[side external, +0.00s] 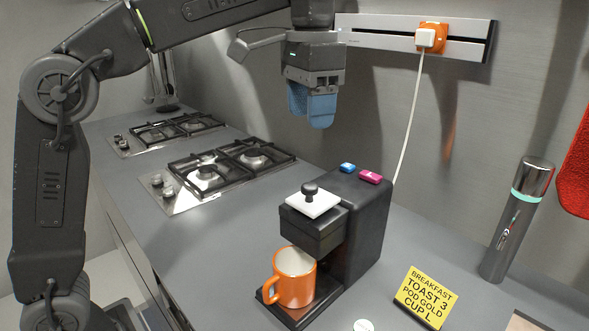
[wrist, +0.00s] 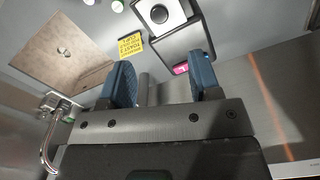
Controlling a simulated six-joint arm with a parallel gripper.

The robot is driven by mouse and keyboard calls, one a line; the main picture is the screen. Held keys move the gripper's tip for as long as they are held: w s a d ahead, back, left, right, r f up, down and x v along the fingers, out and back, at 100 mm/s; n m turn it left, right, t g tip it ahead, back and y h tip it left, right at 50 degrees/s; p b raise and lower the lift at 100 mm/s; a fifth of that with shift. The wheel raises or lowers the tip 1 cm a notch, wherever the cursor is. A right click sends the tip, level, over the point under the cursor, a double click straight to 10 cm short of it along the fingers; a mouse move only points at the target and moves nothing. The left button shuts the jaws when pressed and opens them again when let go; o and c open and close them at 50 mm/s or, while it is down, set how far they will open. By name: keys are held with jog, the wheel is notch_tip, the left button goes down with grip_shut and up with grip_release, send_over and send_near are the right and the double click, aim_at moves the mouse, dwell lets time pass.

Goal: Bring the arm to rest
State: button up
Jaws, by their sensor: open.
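My gripper (side external: 312,108), with blue finger pads, hangs in the air above and behind the dark coffee machine (side external: 362,225), pointing down and touching nothing. In the wrist view my gripper (wrist: 162,80) has its two fingers well apart with nothing between them. The machine has a white lid (side external: 313,204) with a black knob, a blue button (side external: 347,167) and a pink button (side external: 371,177). An orange mug (side external: 294,279) stands upright on the machine's base, under its spout.
A yellow sign (side external: 426,297) and a tall flask (side external: 517,220) stand right of the machine. Gas hobs (side external: 232,168) lie to the left. A white cord (side external: 409,120) runs down from an orange socket (side external: 432,38) on the wall rail. A brown board (wrist: 65,50) shows in the wrist view.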

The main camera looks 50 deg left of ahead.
jog(key=shift+s, duration=0.1)
jog(key=s+a+f+n+t, duration=0.1)
jog(key=s+a+f, duration=0.3)
jog(key=s+f, duration=0.4)
jog(key=s+a+f+n+t, duration=0.2)
jog(key=s+a+f+t, duration=0.2)
jog(key=s+f, duration=0.5)
jog(key=shift+s+n+t, duration=0.3)
jog(key=shift+s, duration=0.45)
